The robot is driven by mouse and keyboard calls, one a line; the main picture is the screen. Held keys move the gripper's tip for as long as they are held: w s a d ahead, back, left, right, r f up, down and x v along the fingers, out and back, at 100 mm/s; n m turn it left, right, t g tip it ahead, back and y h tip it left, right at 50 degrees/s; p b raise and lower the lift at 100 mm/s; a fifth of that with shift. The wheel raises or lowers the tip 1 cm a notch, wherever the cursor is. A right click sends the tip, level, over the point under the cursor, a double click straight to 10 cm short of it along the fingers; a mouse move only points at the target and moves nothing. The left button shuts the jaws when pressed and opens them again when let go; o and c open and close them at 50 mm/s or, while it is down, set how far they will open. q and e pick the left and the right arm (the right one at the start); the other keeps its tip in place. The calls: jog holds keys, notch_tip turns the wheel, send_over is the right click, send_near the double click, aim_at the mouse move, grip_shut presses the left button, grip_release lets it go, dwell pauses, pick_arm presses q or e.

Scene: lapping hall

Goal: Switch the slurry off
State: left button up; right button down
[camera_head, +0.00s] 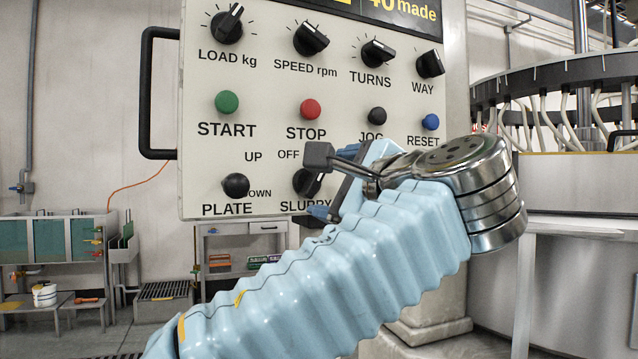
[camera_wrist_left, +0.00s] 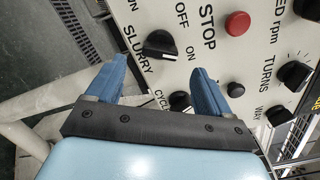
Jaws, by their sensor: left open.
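The black slurry knob (camera_head: 307,182) sits at the bottom of the white control panel (camera_head: 262,100), below the OFF label. My left arm's gripper hides part of it and its right side. In the left wrist view the slurry knob (camera_wrist_left: 159,44) shows whole, between the SLURRY, OFF and ON labels. Its bar seems turned toward ON. My left gripper (camera_wrist_left: 158,66) is open, with its two blue fingers apart and nothing between them. The knob lies beyond the gap, apart from the fingers. In the head view the left gripper (camera_head: 345,185) is seen edge-on. My right gripper is not in view.
Close by are the red STOP button (camera_head: 310,109), the black JOG button (camera_head: 377,115) and the PLATE knob (camera_head: 236,186). A black handle (camera_head: 146,92) stands out at the panel's left. A round machine (camera_head: 560,80) is at the right.

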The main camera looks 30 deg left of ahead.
aim_at(317, 183)
pick_arm(q)
jog(key=x, duration=0.7)
jog(key=shift+p, duration=0.35)
jog(key=shift+c, duration=0.3)
jog(key=shift+f, duration=0.1)
jog(key=c, duration=1)
